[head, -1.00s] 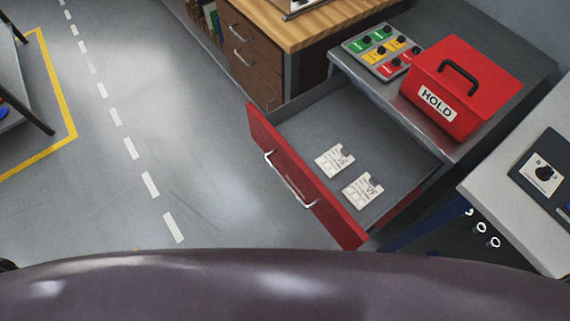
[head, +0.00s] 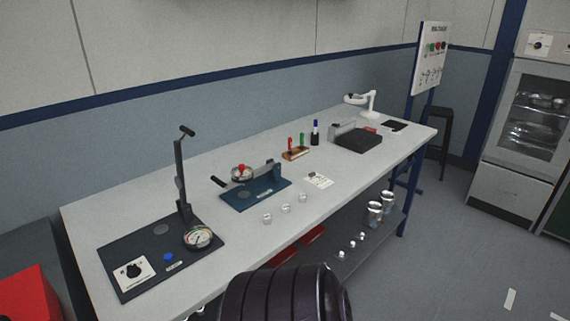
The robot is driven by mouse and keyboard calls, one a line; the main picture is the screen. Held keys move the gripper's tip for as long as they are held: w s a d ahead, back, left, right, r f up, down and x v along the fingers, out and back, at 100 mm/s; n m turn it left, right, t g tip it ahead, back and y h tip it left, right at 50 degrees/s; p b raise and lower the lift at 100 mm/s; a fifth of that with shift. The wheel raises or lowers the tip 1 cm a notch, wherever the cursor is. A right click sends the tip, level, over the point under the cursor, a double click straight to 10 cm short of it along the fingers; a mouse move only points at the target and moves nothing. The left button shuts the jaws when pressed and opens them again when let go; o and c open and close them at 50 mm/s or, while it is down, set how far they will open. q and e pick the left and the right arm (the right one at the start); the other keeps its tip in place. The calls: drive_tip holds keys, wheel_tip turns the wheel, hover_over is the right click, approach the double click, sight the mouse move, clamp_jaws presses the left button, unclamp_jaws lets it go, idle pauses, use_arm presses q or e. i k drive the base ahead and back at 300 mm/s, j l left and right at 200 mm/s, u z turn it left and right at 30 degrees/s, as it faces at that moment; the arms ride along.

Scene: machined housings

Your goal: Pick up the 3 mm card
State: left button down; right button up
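A small white card (head: 319,180) with a dark mark lies flat on the workbench, right of the blue gauge fixture. Its print is too small to read, so I cannot tell whether it is the 3 mm card. The open drawer with its two cards is not in this view. Neither of my grippers is in view. A dark ribbed part of my own body shows at the bottom middle.
The long white workbench (head: 130,215) carries a black dial stand (head: 160,252), a blue fixture (head: 262,195), small clear cups (head: 286,209), a pen holder (head: 295,153) and a black box (head: 358,141). Jars (head: 374,213) stand on the lower shelf.

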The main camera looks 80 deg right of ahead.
sight(319, 180)
drive_tip(key=z, duration=2.4)
